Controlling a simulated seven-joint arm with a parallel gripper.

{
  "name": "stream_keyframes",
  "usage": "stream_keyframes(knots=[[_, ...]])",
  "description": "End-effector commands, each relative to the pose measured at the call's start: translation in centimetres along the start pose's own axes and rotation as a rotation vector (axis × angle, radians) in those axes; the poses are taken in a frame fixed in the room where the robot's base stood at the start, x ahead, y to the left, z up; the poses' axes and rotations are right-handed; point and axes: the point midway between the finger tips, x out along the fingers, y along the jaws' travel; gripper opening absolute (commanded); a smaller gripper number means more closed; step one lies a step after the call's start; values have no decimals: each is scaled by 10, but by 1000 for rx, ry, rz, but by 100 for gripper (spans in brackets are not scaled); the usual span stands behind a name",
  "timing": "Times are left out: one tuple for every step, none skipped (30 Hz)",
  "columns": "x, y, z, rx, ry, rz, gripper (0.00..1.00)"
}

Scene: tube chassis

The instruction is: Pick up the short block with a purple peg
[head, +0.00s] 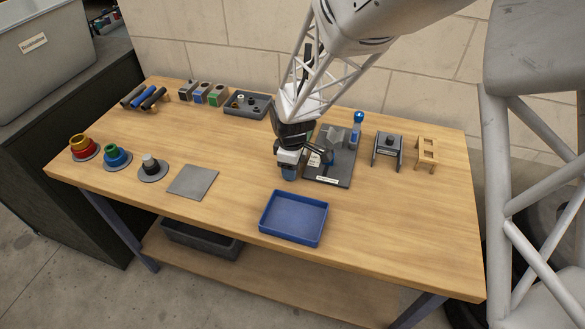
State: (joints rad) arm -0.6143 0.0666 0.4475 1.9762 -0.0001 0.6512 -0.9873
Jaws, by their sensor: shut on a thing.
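My gripper (289,168) points down over the middle of the wooden table, left of a dark fixture board. No purple peg can be made out; the gripper hides the top of the held thing.
A blue tray (293,217) stands in front of my gripper. The dark board (330,181) with grey and blue parts is close on the right. A grey plate (193,182) lies to the left. Several blocks (202,93) and a dark tray (247,105) stand at the back.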

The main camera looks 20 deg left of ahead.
Motion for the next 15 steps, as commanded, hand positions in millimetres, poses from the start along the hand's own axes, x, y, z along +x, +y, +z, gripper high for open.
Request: stream_keyframes(knots=[[0, 0, 0, 0, 0, 0, 26], [0, 0, 0, 0, 0, 0, 26], [0, 0, 0, 0, 0, 0, 26], [-1, 0, 0, 0, 0, 0, 26], [-1, 0, 0, 0, 0, 0, 26], [-2, 0, 0, 0, 0, 1, 26], [-3, 0, 0, 0, 0, 1, 26], [-4, 0, 0, 0, 1, 1, 26], [-7, 0, 0, 0, 1, 1, 26], [-8, 0, 0, 0, 0, 1, 26], [-11, 0, 0, 0, 0, 1, 26], [-14, 0, 0, 0, 1, 1, 26], [-17, 0, 0, 0, 1, 1, 26], [-20, 0, 0, 0, 1, 2, 26], [-25, 0, 0, 0, 2, 2, 26]])
